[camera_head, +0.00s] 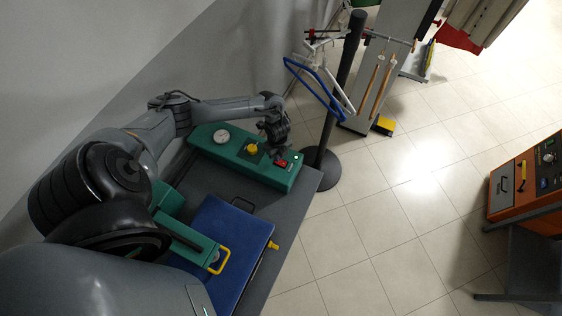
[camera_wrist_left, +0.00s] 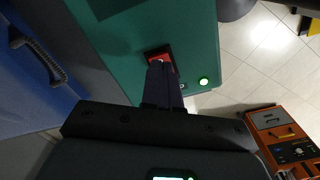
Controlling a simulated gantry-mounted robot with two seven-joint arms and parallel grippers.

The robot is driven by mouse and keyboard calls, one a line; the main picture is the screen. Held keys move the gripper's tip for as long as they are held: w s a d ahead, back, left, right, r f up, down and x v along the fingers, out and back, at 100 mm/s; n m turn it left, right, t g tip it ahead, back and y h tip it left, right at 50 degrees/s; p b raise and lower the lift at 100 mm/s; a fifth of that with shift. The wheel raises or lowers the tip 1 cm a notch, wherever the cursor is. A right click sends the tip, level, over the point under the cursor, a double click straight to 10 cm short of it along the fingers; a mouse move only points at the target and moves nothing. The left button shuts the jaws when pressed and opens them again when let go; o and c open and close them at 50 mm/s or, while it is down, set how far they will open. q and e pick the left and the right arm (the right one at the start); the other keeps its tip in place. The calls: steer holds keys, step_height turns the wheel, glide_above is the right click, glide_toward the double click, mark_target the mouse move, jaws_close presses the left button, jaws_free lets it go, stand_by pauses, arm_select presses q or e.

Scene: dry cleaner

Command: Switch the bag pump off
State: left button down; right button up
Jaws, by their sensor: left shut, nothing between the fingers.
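The bag pump is a green box (camera_head: 230,158) on the grey table, with a round white gauge (camera_head: 221,136), a yellow knob (camera_head: 252,148) and a red switch (camera_head: 281,163) at its right end. In the left wrist view the red switch (camera_wrist_left: 157,52) is partly hidden behind my fingertips. A round lamp (camera_wrist_left: 204,81) near the switch glows green. My left gripper (camera_head: 279,156) is shut and empty, pointing down at the switch; it also shows in the left wrist view (camera_wrist_left: 160,68). I cannot tell whether the tips touch the switch. My right gripper is not in view.
A blue case (camera_head: 215,235) and a green device with a yellow handle (camera_head: 218,260) sit in front of the pump. A black post (camera_head: 335,110) with hangers stands just beyond the table's right end. An orange machine (camera_head: 525,180) is far right; the floor between is clear.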

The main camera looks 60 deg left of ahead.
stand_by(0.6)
arm_select(q)
steer(key=shift+f+b, duration=0.7)
steer(key=shift+f, duration=0.2)
stand_by(0.3)
steer(key=shift+r, duration=0.1)
steer(key=shift+r+p, duration=0.7)
steer(key=shift+p, duration=0.05)
step_height(320, 180, up, 6)
steer(key=p, duration=0.5)
steer(key=shift+f+p, duration=0.25)
steer(key=shift+p, duration=0.05)
steer(key=shift+s, duration=0.1)
